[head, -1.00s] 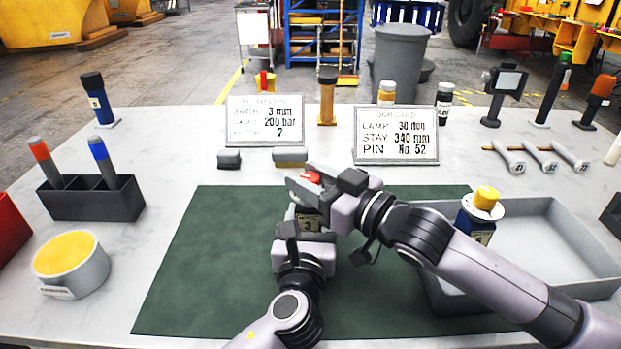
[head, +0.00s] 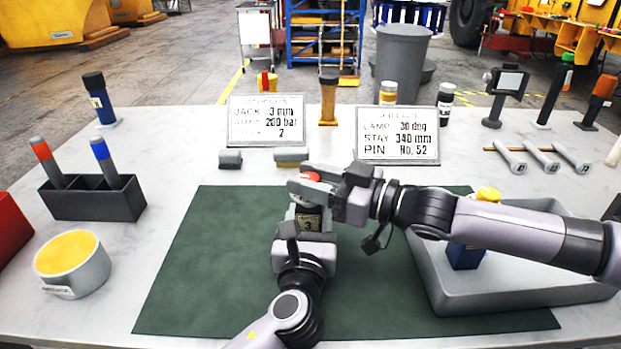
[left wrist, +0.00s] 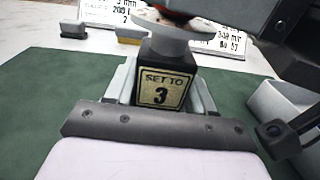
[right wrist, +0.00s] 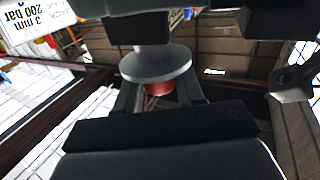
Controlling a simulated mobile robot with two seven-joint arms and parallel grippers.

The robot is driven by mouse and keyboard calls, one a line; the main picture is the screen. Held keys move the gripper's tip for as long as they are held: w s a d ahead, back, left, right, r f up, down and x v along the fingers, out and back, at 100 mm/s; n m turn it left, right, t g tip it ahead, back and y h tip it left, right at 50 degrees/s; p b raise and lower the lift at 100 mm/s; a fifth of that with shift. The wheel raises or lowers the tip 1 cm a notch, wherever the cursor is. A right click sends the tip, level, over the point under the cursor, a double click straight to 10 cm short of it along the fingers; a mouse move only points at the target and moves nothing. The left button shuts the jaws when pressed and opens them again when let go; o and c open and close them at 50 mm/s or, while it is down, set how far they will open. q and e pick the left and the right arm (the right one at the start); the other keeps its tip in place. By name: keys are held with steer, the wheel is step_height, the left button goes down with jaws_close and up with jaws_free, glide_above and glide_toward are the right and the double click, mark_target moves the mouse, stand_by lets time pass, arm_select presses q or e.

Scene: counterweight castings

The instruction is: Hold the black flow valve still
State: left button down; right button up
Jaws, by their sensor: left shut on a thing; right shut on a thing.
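The black flow valve (head: 309,222) stands upright above the green mat in the head view. In the left wrist view its black body (left wrist: 165,75) bears a label reading "SET TO 3" below a pale grey disc (left wrist: 175,27). My left gripper (head: 306,234) is shut on the body from the near side. My right gripper (head: 312,182) is shut on the red knob (head: 311,176) on top. The knob (right wrist: 158,88) also shows between the right fingers in the right wrist view. Whether the valve touches the mat is hidden.
The green mat (head: 205,270) is otherwise clear. A grey tray (head: 430,270) at right holds a blue valve (head: 466,258) with a yellow knob, partly hidden by my right arm. Two signs (head: 266,121) stand behind. A dark holder (head: 92,200) with two markers is at left.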

mark_target(312, 178)
arm_select(q)
steer(key=shift+d+r, duration=0.1)
steer(key=shift+d, duration=0.2)
arm_select(e)
steer(key=shift+s+a+n+g+y, duration=0.15)
steer(key=shift+n+g+y, duration=0.25)
steer(key=shift+n+g, duration=0.55)
steer(key=o, duration=0.8)
steer(key=shift+m+g, duration=0.25)
arm_select(q)
steer(key=shift+a, duration=0.1)
arm_select(e)
steer(key=shift+o, duration=0.7)
steer(key=shift+d, duration=0.2)
arm_select(q)
steer(key=shift+a, duration=0.1)
arm_select(e)
step_height(312, 178, up, 10)
arm_select(q)
steer(key=shift+c, duration=1.6)
jaws_free()
steer(key=shift+s, duration=0.1)
